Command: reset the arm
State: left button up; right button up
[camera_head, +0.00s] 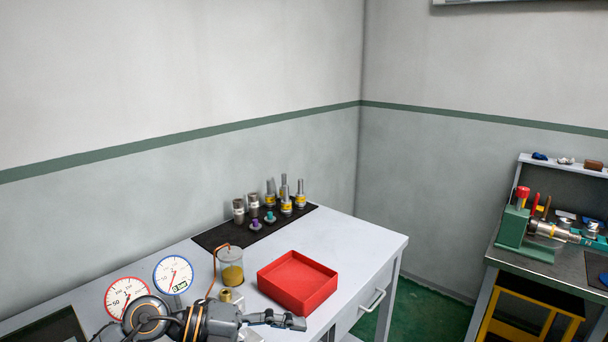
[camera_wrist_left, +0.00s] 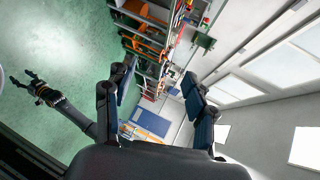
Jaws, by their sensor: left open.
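My left arm comes in at the bottom of the head view, with its gripper (camera_head: 287,320) low in front of the white table's edge. In the left wrist view its two fingers stand wide apart with nothing between them, so the left gripper (camera_wrist_left: 157,90) is open and empty. My other gripper (camera_wrist_left: 30,82) shows at the left of the wrist view, over the green floor, with its fingers apart and nothing seen between them. The right gripper is outside the head view.
The white table (camera_head: 362,238) holds a red tray (camera_head: 297,282), a glass jar (camera_head: 231,268), two dial gauges and a black mat (camera_head: 214,236) with several metal fittings. A second bench at right carries a green vise (camera_head: 524,229). Green floor (camera_head: 428,318) lies between them.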

pick_arm(q)
notch_tip(320, 180, up, 7)
jog(key=d+n+t+h, duration=0.2)
jog(key=n+t+h, duration=0.2)
jog(key=t+h, duration=0.1)
jog(key=w+a+r+n+t+y, duration=0.25)
jog(key=a+n+t, duration=0.25)
jog(key=n+t, duration=0.5)
jog(key=s+a+f+n+g+y, duration=0.1)
jog(key=s+a+f+n+y, duration=0.1)
jog(key=a+f+n+y, duration=1.3)
jog(key=s+f+n+g+y, duration=0.1)
jog(key=s+f+g, duration=0.5)
jog(key=s+f, duration=0.45)
jog(key=s+f+n+g+y, duration=0.1)
jog(key=s+f+n+g, duration=0.1)
jog(key=s+f+g, duration=0.9)
jog(key=s+f+t, duration=0.2)
jog(key=f, duration=1)
jog(key=s+f+t, duration=0.1)
jog(key=s+f, duration=0.1)
jog(key=f, duration=0.9)
jog(key=s+a+f+g, duration=0.1)
jog(key=s+a+f, duration=0.1)
jog(key=s+f, duration=1.4)
jog(key=shift+s+m, duration=0.25)
jog(key=shift+m, duration=0.05)
